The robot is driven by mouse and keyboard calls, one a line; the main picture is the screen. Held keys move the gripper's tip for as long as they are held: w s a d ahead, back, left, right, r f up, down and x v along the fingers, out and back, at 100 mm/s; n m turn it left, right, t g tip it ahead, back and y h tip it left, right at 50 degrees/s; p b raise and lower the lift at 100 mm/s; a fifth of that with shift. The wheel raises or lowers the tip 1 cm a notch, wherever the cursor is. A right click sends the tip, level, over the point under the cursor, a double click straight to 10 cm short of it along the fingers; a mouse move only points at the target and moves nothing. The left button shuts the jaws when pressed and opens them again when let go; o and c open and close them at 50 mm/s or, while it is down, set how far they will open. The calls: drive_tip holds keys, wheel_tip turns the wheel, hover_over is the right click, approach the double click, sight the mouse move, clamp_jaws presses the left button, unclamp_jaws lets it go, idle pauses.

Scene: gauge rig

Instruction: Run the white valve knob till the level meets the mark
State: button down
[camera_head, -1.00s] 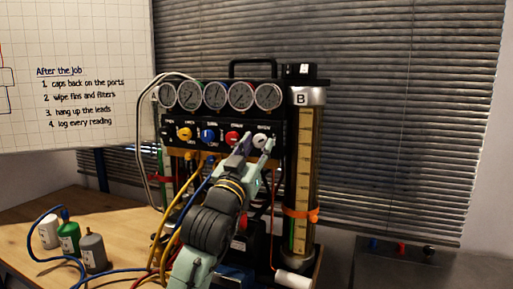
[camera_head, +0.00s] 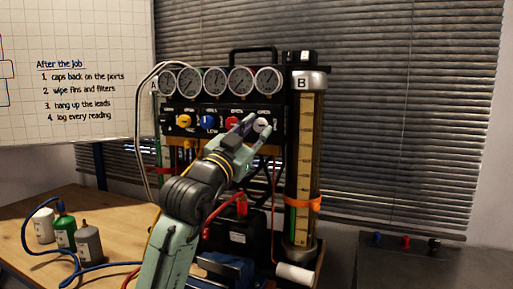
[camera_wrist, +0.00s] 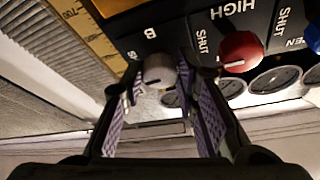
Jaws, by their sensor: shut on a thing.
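The white valve knob (camera_head: 262,125) is at the right end of the row on the black panel. It also shows in the wrist view (camera_wrist: 159,71), between my two fingers. My gripper (camera_head: 256,130) is shut on this knob, with one finger on each side. Tube B (camera_head: 317,150) stands upright to the right of the panel, with a yellow scale (camera_head: 306,135) along it. An orange band (camera_head: 303,204) goes around its lower part. The liquid level is too small and dark to read, and the wrist view shows only part of the scale (camera_wrist: 92,38).
Red (camera_head: 232,124), blue (camera_head: 208,122) and yellow (camera_head: 184,121) knobs sit left of the white one, beneath a row of gauges (camera_head: 215,81). Hoses hang below the panel. Several small bottles (camera_head: 64,229) stand on the wooden bench at left. A grey surface (camera_head: 400,262) lies at right.

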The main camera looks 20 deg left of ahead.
drive_tip(key=shift+m+h+b, duration=0.3)
drive_tip(key=shift+m+h, duration=0.3)
drive_tip(key=shift+m, duration=0.4)
drive_tip(key=shift+a, duration=0.1)
drive_tip(key=c, duration=1.2)
unclamp_jaws()
drive_tip(key=shift+c, duration=0.2)
drive_tip(key=v, duration=1.2)
drive_tip(key=shift+r, duration=0.25)
